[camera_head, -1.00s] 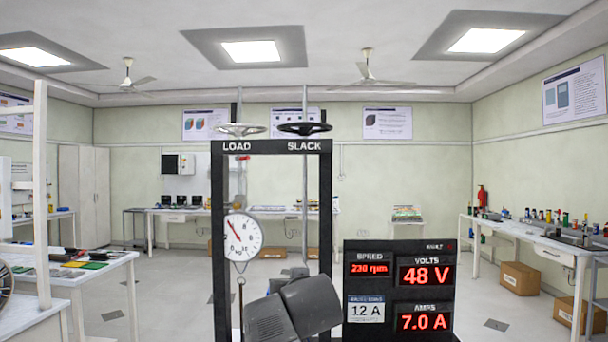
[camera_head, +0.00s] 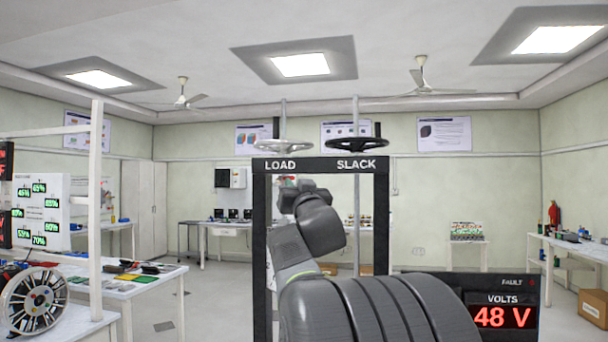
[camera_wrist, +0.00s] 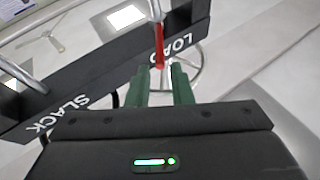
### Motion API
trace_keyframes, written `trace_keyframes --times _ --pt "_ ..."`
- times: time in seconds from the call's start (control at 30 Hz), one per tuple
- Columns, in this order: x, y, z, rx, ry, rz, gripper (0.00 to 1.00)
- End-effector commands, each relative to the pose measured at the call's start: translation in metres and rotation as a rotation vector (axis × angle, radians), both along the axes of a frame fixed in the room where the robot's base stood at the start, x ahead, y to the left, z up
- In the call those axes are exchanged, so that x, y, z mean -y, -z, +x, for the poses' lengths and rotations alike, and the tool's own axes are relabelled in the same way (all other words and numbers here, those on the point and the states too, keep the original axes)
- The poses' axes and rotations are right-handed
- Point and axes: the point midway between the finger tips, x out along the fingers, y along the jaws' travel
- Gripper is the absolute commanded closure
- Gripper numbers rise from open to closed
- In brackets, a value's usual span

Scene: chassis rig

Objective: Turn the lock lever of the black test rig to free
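The black test rig (camera_head: 381,215) stands ahead as an upright frame, marked LOAD and SLACK on its top bar. A pale handwheel (camera_head: 284,147) is above LOAD and a dark handwheel (camera_head: 356,145) above SLACK. In the wrist view the rig's top bar (camera_wrist: 100,75) runs diagonally close by. My gripper (camera_wrist: 160,76) has two green fingers, apart with a gap between them. A red piece (camera_wrist: 158,45) on a pale rod shows just beyond the fingertips; I cannot tell whether they touch it. I cannot make out the lock lever for certain. My arm hides the rig's middle in the head view.
A black display panel (camera_head: 464,281) reading 48 V stands right of the rig, partly behind my arm. A white bench (camera_head: 175,275) with boards and a spoked wheel (camera_head: 34,302) are at the left. Open floor (camera_head: 215,290) lies between bench and rig.

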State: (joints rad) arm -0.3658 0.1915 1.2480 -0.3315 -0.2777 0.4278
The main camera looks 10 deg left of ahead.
Motion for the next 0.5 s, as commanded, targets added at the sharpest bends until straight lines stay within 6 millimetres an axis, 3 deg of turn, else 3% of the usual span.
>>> trace_keyframes --times 0.2,0.5 --pt "-0.015 -0.015 0.03 -0.001 0.0 0.0 0.8" --pt "-0.022 -0.021 0.045 -0.001 0.0 0.0 0.8"
